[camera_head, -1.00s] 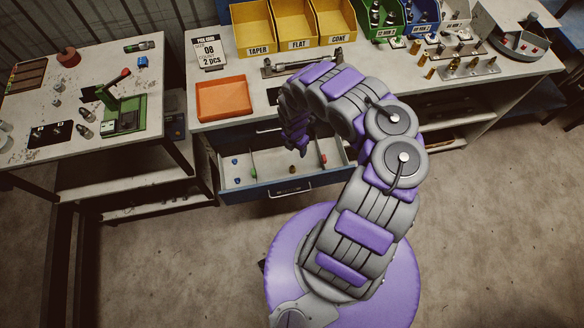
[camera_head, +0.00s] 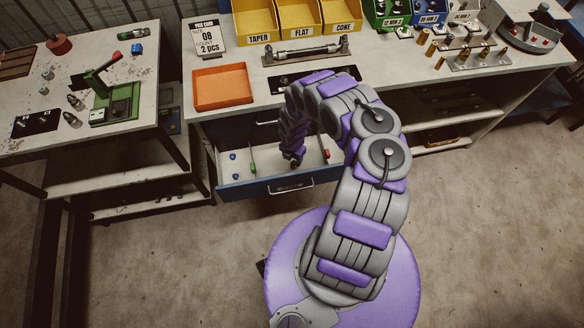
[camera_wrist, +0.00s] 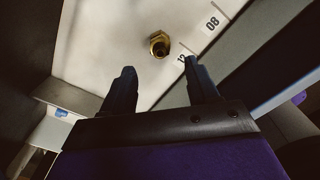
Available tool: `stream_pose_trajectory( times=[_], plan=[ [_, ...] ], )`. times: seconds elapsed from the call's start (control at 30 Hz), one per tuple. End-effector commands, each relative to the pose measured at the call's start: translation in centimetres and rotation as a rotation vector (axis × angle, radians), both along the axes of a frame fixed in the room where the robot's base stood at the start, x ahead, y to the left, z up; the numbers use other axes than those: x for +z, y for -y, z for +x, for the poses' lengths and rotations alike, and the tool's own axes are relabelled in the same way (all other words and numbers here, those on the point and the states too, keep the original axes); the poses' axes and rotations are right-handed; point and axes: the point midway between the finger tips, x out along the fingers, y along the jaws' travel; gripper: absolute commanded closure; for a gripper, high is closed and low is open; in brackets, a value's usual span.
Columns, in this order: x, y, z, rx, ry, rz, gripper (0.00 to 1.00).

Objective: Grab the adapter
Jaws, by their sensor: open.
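The adapter, a brass fitting with a hex collar (camera_wrist: 159,44), lies on the pale drawer floor (camera_wrist: 100,40) in the wrist view, close to printed labels "08" and "12". My gripper (camera_wrist: 160,78) is open and empty, with its two dark fingers apart; the adapter is just beyond the fingertips, between their lines. In the head view my arm reaches down into the open drawer (camera_head: 290,188) below the bench, and hides part of its inside. The adapter cannot be made out there.
Drawer walls and dividers stand close around my gripper. Small blue, green and red pieces are in the drawer. An orange tray (camera_head: 222,87) and a pick card (camera_head: 204,37) sit on the bench above. A green press (camera_head: 114,98) stands on the left table.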

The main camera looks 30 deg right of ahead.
Motion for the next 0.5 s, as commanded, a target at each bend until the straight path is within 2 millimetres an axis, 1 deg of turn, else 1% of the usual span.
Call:
stream_pose_trajectory(
  times=[0.03,0.27,0.5],
  plan=[
    [-0.4,0.1,0.0,-0.001,0.0,0.002,0.41],
    [-1.1,0.1,0.1,-0.001,0.001,0.0,0.41],
    [-3.8,-0.3,0.4,-0.001,0.002,-0.006,0.41]
  ],
)
